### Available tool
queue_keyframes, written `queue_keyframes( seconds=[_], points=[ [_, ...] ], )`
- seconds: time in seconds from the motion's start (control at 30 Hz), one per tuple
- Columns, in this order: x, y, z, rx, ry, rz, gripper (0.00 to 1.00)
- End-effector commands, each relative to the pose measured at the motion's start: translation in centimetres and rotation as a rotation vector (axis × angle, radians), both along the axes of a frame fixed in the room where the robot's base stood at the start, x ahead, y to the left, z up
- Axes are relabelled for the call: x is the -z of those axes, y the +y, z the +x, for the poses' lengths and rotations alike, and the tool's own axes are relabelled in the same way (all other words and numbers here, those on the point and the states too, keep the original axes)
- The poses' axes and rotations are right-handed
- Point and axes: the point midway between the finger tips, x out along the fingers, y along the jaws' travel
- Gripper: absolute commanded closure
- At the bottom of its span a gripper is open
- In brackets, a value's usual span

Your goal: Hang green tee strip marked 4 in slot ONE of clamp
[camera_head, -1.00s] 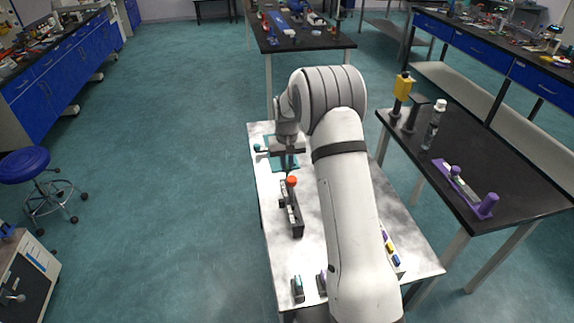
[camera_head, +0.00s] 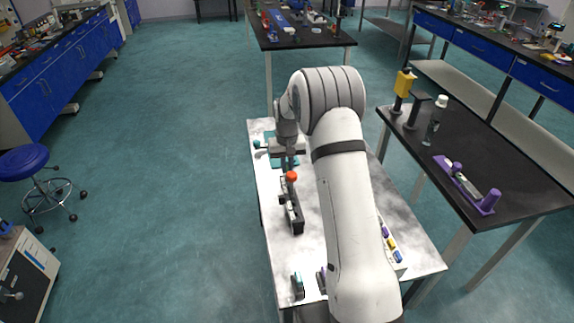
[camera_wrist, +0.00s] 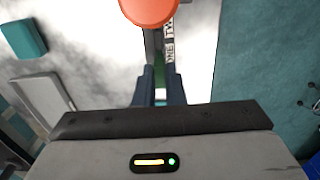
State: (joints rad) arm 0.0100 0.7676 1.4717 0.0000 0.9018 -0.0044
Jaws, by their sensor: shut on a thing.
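The clamp (camera_head: 293,216) is a dark, long fixture with an orange knob (camera_head: 291,176), on the white bench. In the wrist view the orange knob (camera_wrist: 149,9) fills the top middle, and the white label (camera_wrist: 170,42) reading ONE and TWO lies just below it. My gripper (camera_wrist: 159,82) is shut on the green tee strip (camera_wrist: 158,64), whose green part shows between and beyond the dark fingers, beside the label. The strip's number and its contact with the slot cannot be made out. In the head view my gripper (camera_head: 289,160) is just behind the knob.
A teal block (camera_wrist: 24,40) and a pale tray (camera_wrist: 42,103) lie left in the wrist view. Small blocks (camera_head: 298,286) stand at the bench's front. A black side table (camera_head: 500,160) holds a purple fixture (camera_head: 487,205).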

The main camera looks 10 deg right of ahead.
Motion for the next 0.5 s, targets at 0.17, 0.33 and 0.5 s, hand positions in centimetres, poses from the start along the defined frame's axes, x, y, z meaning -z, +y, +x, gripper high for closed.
queue_keyframes(
  seconds=[0.17,0.33,0.5],
  points=[
    [0.8,0.0,0.0,0.000,0.001,0.000,1.00],
    [1.4,0.0,0.0,0.000,0.001,0.000,1.00],
    [2.0,0.0,0.0,0.000,0.001,0.000,1.00]
  ],
)
